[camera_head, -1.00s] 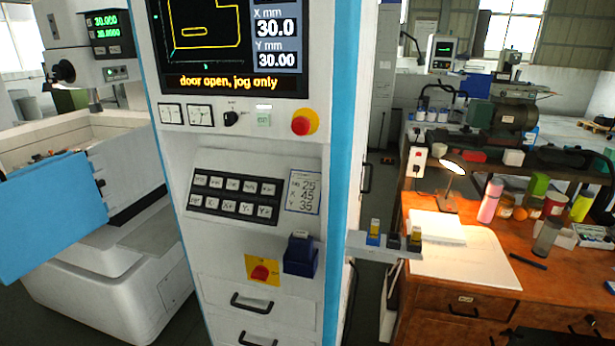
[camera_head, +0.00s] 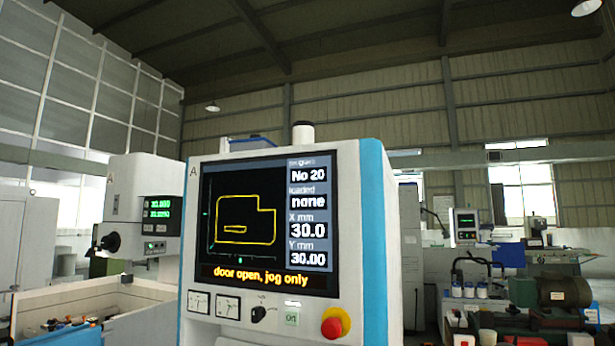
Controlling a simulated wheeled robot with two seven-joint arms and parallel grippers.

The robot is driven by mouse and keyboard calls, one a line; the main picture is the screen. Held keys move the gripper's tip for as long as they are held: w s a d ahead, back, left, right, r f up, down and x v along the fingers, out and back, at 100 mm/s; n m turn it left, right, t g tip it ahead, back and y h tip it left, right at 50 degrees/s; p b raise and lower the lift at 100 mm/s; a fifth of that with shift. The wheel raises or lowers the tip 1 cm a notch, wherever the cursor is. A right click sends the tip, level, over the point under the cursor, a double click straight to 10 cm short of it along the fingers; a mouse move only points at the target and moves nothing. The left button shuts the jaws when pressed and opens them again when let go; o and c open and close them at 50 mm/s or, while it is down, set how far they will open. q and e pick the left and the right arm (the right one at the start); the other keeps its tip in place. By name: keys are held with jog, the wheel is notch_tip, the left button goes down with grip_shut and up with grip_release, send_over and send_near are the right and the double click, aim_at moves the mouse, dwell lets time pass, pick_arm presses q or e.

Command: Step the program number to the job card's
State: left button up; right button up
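The control cabinet's screen (camera_head: 268,228) reads "No 20", loaded "none", X 30.0 and Y 30.00. A yellow line reads "door open, jog only", and a yellow outline is drawn on black. Below the screen are two dials, a black rotary switch (camera_head: 258,313), a pale green "On" button (camera_head: 291,319) and a red stop button on yellow (camera_head: 335,323). The keypad and the job card are below the picture's edge now; in the earlier frame the card sat right of the keys, apparently reading 25, 45, 35. Neither gripper is in view.
The machine head (camera_head: 145,210) with a green readout and its open tank (camera_head: 85,305) stand at left. A green motor (camera_head: 565,292) on a bench and another small display (camera_head: 466,226) are at right. A lamp post (camera_head: 303,134) tops the cabinet.

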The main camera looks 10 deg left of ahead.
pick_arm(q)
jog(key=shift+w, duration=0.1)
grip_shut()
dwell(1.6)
